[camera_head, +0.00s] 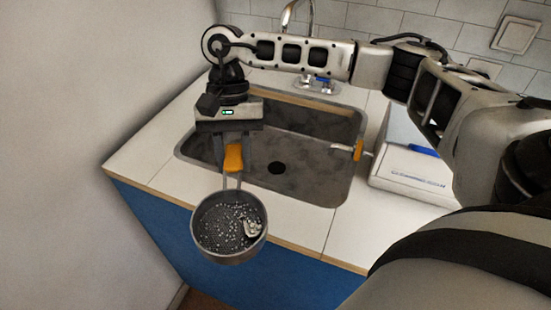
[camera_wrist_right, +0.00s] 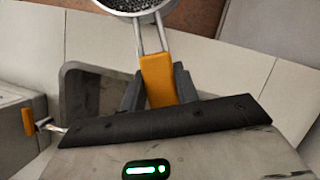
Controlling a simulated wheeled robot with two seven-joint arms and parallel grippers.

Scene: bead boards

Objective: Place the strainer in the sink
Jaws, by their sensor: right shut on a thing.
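The strainer (camera_head: 229,227) is a grey metal bowl with a speckled inside and an orange handle. My right gripper (camera_head: 234,168) is shut on the orange handle, which also shows between its fingers in the right wrist view (camera_wrist_right: 158,80). In the head view the bowl shows below the gripper, over the counter's front edge; its height above the counter is hard to tell. The sink (camera_head: 325,185) is a grey basin with a dark drain, behind and right of the bowl. In the wrist view the bowl is cut off at the top. My left gripper is not in view.
A white box (camera_head: 400,178) with a blue item on top stands right of the sink. An orange-handled thing (camera_head: 358,150) sticks out from the box over the sink's right rim. A tap (camera_head: 312,82) stands behind the sink. A plain wall (camera_head: 70,90) is at left.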

